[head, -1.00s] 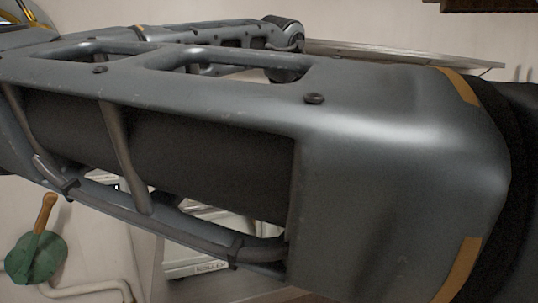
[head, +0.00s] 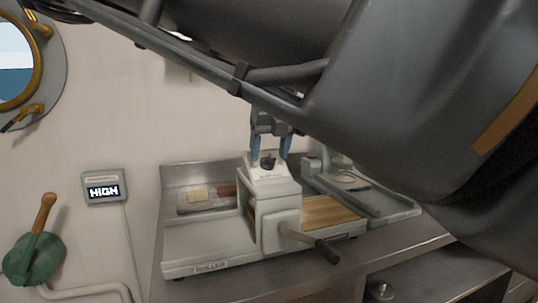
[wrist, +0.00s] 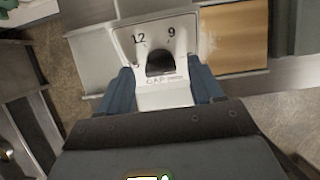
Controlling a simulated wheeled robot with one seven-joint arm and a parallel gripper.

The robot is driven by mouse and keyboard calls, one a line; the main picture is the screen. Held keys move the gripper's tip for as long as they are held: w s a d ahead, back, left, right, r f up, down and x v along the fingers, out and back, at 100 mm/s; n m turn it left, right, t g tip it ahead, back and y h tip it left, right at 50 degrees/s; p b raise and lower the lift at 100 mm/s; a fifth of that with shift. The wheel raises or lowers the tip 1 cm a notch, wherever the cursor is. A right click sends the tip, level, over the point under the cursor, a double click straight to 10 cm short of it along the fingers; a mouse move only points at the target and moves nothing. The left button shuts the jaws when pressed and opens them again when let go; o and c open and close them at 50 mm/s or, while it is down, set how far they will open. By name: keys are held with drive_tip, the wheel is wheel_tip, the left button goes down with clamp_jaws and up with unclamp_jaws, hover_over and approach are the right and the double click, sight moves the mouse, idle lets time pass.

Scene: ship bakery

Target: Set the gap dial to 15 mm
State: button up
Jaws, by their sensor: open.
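The gap dial is a small dark knob (head: 268,160) on the sloped white face on top of the roller machine (head: 210,267). In the wrist view the black knob (wrist: 160,62) sits on a panel marked 12, 9 and GAP; other marks are partly hidden, and I cannot tell the knob's setting. My gripper (head: 270,152) is open, pointing down over the panel, with its blue fingers to either side of the knob. In the wrist view the gripper (wrist: 163,84) also frames the knob, with room between it and each finger. I cannot tell whether they touch the panel.
The machine's crank handle (head: 326,250) sticks out at the front right. A wooden board (head: 332,212) lies on its right side. Another machine (head: 385,205) stands behind right on the steel counter (head: 430,232). A wall display (head: 103,188) reads HIGH.

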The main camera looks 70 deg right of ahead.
drive_tip(key=shift+w+d+f, duration=0.15)
drive_tip(key=shift+f, duration=0.4)
drive_tip(key=c, duration=1.1)
